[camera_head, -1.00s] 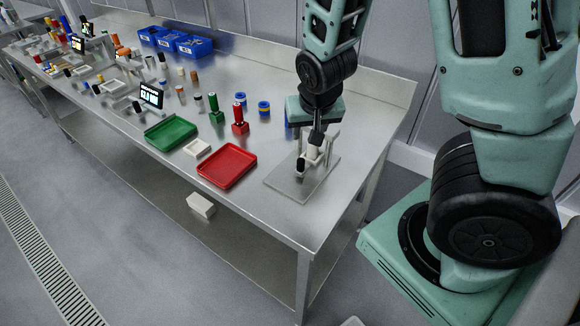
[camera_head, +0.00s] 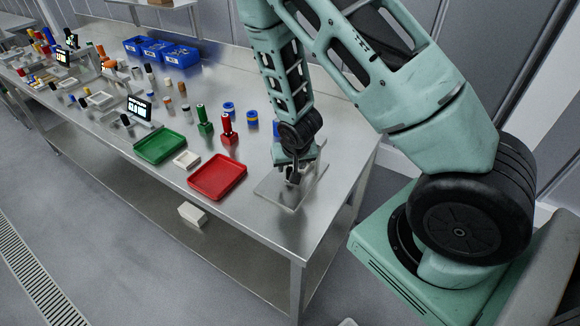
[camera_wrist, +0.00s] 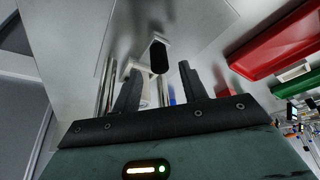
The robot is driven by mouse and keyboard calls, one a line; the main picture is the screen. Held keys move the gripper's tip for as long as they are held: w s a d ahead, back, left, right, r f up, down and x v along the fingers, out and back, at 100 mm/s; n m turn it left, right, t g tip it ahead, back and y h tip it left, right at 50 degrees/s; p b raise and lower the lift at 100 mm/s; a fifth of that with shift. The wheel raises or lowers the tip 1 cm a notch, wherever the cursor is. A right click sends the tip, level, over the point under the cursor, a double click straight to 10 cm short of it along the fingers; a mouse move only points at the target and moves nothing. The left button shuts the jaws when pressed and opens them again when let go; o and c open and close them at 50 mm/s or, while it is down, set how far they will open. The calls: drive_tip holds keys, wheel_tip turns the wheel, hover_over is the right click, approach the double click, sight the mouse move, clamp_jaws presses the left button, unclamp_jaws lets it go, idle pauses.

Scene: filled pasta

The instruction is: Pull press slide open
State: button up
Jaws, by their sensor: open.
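The press stands on a flat metal base plate (camera_head: 284,199) near the right end of the steel table. In the head view my arm and gripper (camera_head: 293,174) hide most of it. The wrist view shows the press's pale frame (camera_wrist: 135,68) and a black rounded handle (camera_wrist: 159,57) in front of it. My gripper (camera_wrist: 160,70) is open, with its two dark fingers on either side of the handle's line. The handle shows between the fingertips with space on both sides, and no contact is visible. How far the slide is pushed in cannot be told.
A red tray (camera_head: 217,177) lies left of the press, with a green tray (camera_head: 160,146) and a small white dish (camera_head: 187,159) beyond. Red (camera_head: 227,129) and green (camera_head: 204,122) bottles stand behind. Blue bins (camera_head: 160,50) are at the back. The table's front edge is near.

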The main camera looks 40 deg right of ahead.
sight(290, 169)
drive_tip(key=shift+x, duration=1.55)
drive_tip(key=shift+c, duration=0.3)
